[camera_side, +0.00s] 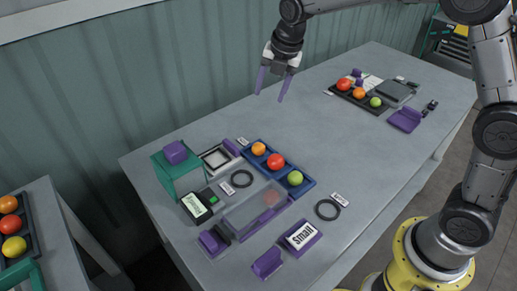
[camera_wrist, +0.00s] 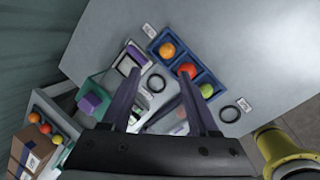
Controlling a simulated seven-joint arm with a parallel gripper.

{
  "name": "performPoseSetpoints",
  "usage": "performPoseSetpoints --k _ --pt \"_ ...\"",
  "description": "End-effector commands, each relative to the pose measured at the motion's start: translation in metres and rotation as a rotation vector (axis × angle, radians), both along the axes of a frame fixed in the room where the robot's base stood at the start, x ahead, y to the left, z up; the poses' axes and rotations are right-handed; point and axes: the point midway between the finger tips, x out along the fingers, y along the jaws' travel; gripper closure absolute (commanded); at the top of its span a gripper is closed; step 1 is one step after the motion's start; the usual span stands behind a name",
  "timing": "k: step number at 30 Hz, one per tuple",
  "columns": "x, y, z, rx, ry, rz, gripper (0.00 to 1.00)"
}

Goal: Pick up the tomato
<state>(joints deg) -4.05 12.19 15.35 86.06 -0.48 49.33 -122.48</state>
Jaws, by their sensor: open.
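My gripper (camera_side: 272,96) is open and empty, high above the table behind the blue tray (camera_side: 284,189). The tray holds an orange tomato (camera_side: 258,149), a red tomato (camera_side: 276,161) and a green tomato (camera_side: 295,178) in a row. In the wrist view my gripper (camera_wrist: 158,72) has its purple fingers spread, with the orange tomato (camera_wrist: 167,49), red tomato (camera_wrist: 187,70) and green tomato (camera_wrist: 206,90) ahead and to the right. A dark tray at the far end holds another red tomato (camera_side: 344,84), orange tomato (camera_side: 359,93) and green tomato (camera_side: 376,102). Which tomato is meant cannot be told.
A clear box (camera_side: 250,213) with something reddish inside stands before the blue tray. Around it are a green box (camera_side: 172,176), black rings (camera_side: 327,209) and a "small" sign (camera_side: 300,236). A side table at left holds more tomatoes (camera_side: 14,247). The table's middle is clear.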

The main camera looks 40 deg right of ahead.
Motion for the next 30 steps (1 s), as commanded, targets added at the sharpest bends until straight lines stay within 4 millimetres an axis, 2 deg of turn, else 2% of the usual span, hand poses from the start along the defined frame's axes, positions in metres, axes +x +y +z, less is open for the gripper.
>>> performPoseSetpoints --k 1,6,11,21,30 --pt "0.007 0.003 -0.020 -0.002 0.034 0.003 0.39" --pt "0.011 0.007 -0.062 -0.008 0.110 0.010 0.39" --pt "0.011 0.009 -0.082 -0.009 0.131 0.012 0.39" --pt "0.021 0.009 -0.140 -0.009 0.130 0.011 0.39" --pt "0.025 0.009 -0.163 -0.009 0.128 0.011 0.39"
